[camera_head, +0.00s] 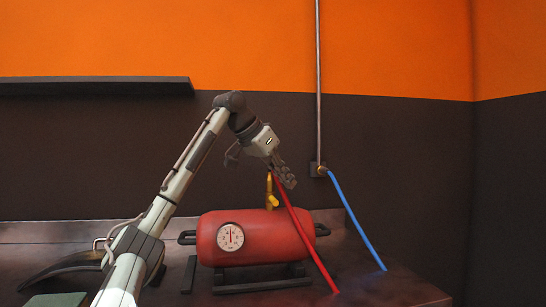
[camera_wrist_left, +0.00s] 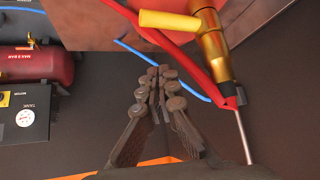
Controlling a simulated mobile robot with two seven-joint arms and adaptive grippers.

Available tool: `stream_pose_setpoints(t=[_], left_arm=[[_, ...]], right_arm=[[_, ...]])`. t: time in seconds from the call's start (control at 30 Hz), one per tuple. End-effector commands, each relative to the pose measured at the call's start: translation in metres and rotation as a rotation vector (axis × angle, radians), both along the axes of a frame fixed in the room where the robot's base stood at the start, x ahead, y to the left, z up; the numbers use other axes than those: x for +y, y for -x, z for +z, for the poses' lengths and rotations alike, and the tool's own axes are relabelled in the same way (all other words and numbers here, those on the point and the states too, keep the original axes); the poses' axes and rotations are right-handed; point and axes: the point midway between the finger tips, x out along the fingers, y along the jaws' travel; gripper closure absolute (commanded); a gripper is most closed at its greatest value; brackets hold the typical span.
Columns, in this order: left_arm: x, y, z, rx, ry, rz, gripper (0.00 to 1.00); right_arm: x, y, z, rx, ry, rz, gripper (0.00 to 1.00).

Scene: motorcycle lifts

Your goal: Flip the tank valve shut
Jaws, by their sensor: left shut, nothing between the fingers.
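The red tank (camera_head: 265,238) lies on the bench with a round white gauge (camera_head: 230,237) on its front. The valve (camera_head: 269,184) stands above it, a brass body with a yellow lever (camera_head: 272,201). In the left wrist view the brass body (camera_wrist_left: 211,45) is at upper right, and its yellow lever (camera_wrist_left: 170,20) sticks out to the left, across the body. My left gripper (camera_head: 287,178) is beside the valve, close to the red hose. Its fingers (camera_wrist_left: 161,75) are together and empty, apart from the lever in the left wrist view. My right gripper is not in view.
The red hose (camera_head: 306,240) runs down past the tank's right end. A blue hose (camera_head: 355,220) hangs from a wall fitting (camera_head: 318,169) below a vertical pipe (camera_head: 318,80). A dark shelf (camera_head: 95,86) is at upper left. The left wrist view shows another red compressor (camera_wrist_left: 35,65) at left.

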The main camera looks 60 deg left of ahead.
Motion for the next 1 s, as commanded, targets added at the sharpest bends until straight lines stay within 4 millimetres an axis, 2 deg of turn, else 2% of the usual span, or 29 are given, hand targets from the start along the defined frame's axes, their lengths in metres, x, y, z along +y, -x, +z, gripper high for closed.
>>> stream_pose_setpoints(t=[0.03,0.1,0.33,0.5,1.0], left_arm=[[0.004,0.008,0.012,-0.009,0.002,0.003,1.0],[0.007,0.017,0.022,-0.01,0.002,0.001,1.0],[0.015,0.036,0.043,-0.005,0.002,0.001,1.0],[0.017,0.042,0.049,-0.002,0.001,0.001,1.0],[0.017,0.042,0.049,-0.001,0.001,0.001,1.0]], right_arm=[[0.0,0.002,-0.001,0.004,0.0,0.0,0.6],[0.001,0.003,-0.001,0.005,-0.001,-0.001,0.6],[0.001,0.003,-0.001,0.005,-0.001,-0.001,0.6],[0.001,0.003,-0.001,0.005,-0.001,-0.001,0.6],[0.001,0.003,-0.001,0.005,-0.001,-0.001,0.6]])
